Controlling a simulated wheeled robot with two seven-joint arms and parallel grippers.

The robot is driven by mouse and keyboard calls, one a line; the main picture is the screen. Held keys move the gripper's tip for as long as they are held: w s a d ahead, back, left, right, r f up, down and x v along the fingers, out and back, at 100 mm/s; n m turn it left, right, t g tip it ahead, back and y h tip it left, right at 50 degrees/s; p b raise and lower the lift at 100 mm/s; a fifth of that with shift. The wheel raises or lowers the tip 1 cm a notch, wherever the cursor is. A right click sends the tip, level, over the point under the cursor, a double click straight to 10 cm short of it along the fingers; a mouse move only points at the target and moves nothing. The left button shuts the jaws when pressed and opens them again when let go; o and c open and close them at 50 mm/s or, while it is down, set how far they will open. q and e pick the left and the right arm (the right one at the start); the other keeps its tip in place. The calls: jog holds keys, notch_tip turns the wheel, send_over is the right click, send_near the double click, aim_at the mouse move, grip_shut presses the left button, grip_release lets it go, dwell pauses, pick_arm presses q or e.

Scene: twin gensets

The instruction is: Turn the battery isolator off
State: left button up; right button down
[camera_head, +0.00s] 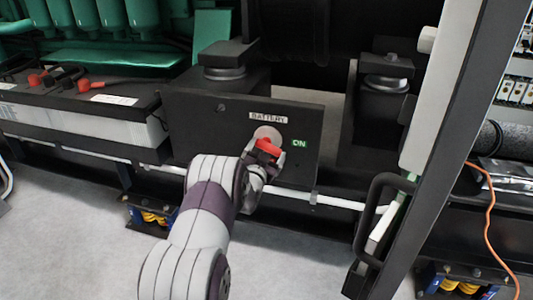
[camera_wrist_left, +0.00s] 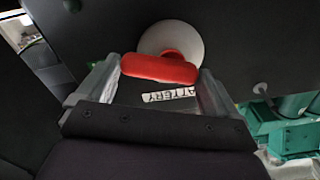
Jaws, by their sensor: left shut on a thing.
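The battery isolator is a red handle (camera_head: 268,147) on a pale round base, mounted on a black panel (camera_head: 200,128) under a "BATTERY" label (camera_head: 282,117). A green "ON" label (camera_head: 299,143) is to the right of the handle. My left gripper (camera_head: 262,160) is at the isolator and shut on the red handle. In the left wrist view the red handle (camera_wrist_left: 160,68) lies crosswise between the fingers of my left gripper (camera_wrist_left: 158,78), in front of the pale round base (camera_wrist_left: 172,40). My right gripper is not in view.
A battery (camera_head: 85,115) with red terminal covers stands at the left. A dark upright door frame with a black handle (camera_head: 375,215) is at the right. An orange cable (camera_head: 490,220) hangs at far right. The grey floor (camera_head: 70,230) in front is clear.

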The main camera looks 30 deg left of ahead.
pick_arm(q)
jog(key=m, duration=0.2)
jog(key=m+b, duration=0.1)
jog(key=shift+a+f+m, duration=0.1)
jog(key=shift+f+m, duration=0.25)
jog(key=shift+m, duration=0.05)
jog(key=shift+s+a+f+m+b, duration=0.15)
jog(key=shift+m+b, duration=0.4)
jog(key=shift+m, duration=1.1)
jog(key=shift+w+a+f+m+b, duration=0.15)
jog(key=shift+m+b, duration=0.35)
jog(key=shift+m, duration=1.1)
jog(key=shift+s+a+f+m+b, duration=0.15)
jog(key=shift+m+b, duration=0.4)
jog(key=shift+m, duration=1.1)
jog(key=shift+r, duration=0.1)
